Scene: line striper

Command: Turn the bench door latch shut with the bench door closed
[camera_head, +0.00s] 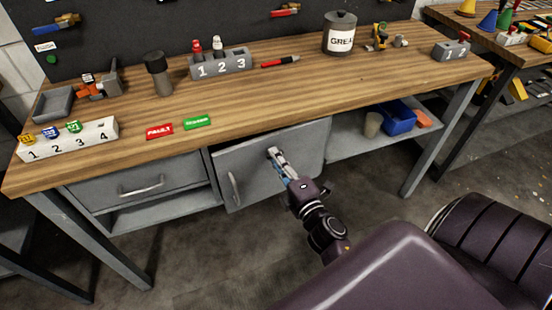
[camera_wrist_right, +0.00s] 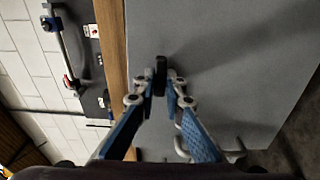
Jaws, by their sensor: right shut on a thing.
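The grey bench door (camera_head: 255,165) hangs under the wooden bench top, with a curved handle (camera_head: 234,188) near its left edge. The door also fills the right of the wrist view (camera_wrist_right: 235,60). I cannot tell whether it sits fully flush. My right gripper (camera_head: 273,153) is at the door's upper middle, just below the bench edge. In the wrist view its fingertips (camera_wrist_right: 161,85) are shut on the dark latch (camera_wrist_right: 161,66), which stands out from the door face. The fingers hide the latch in the head view. My left gripper is not in view.
A drawer (camera_head: 140,185) is left of the door, and an open shelf (camera_head: 385,140) with a blue bin (camera_head: 398,118) is right of it. The bench top (camera_head: 270,95) holds numbered blocks, a grease can (camera_head: 340,35) and tags. The floor in front is clear.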

